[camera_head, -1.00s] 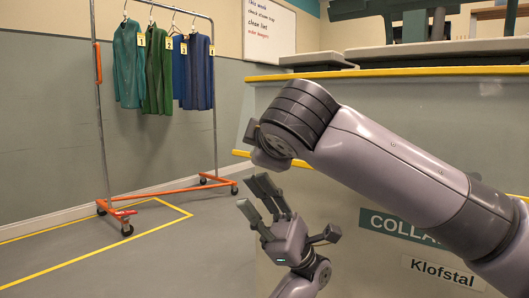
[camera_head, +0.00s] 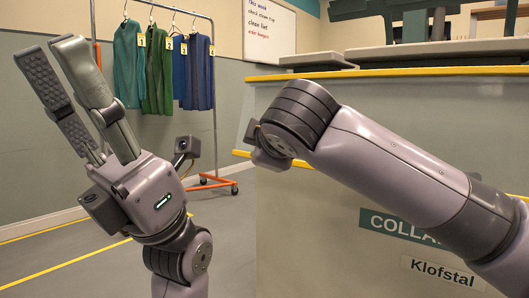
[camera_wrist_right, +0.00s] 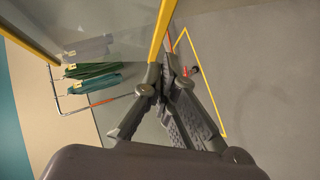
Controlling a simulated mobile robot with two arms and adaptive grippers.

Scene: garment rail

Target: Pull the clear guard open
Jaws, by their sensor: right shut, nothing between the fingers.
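The clear guard (camera_wrist_right: 115,22) shows in the right wrist view as a see-through pane with yellow edge strips. Hung garments look paler through it. My right gripper (camera_wrist_right: 162,68) is shut and empty. Its fingertips lie at the lower end of the pane's right yellow strip in the picture; whether they touch it I cannot tell. In the head view my right arm reaches in from the right, and its fingers are hidden. I cannot make out the guard there. My left gripper (camera_head: 50,48) is raised at the left, its fingers apart and empty, pointing up.
A garment rail (camera_head: 213,130) with several numbered garments stands at the back left, partly behind my left gripper. A grey counter (camera_head: 300,225) with yellow edging fills the right side. Floor with yellow lines (camera_head: 70,265) is open at the left.

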